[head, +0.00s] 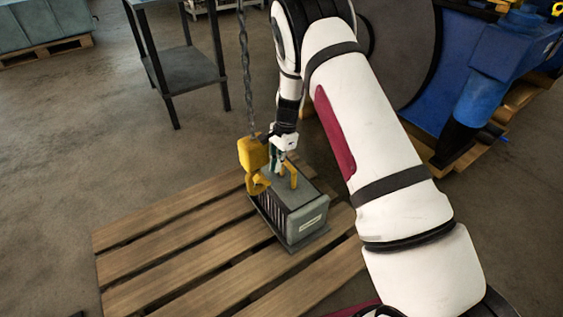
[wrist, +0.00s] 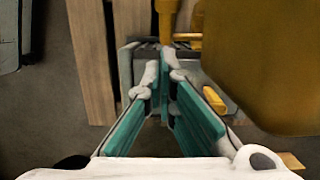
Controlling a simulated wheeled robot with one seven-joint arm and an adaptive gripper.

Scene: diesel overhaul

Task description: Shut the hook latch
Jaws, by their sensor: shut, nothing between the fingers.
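A yellow hook block (head: 252,154) hangs from a chain, with its yellow hook (head: 257,184) below it. The latch itself is too small to tell in the head view. In the wrist view a large yellow body (wrist: 262,65), which looks like the block, fills the upper right. My gripper (head: 277,167) is just right of the hook block, above a grey ribbed box (head: 290,205). In the wrist view my gripper (wrist: 160,62) has its fingertips together with nothing between them. A yellow upright part (wrist: 167,20) stands just beyond the tips; whether they touch it is unclear.
The box has a yellow handle (head: 292,176) on top and sits on a wooden pallet (head: 165,235). The chain (head: 244,65) rises beside my arm. A dark metal table (head: 187,70) stands behind. Blue machinery (head: 500,50) is at the right. Open floor lies left.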

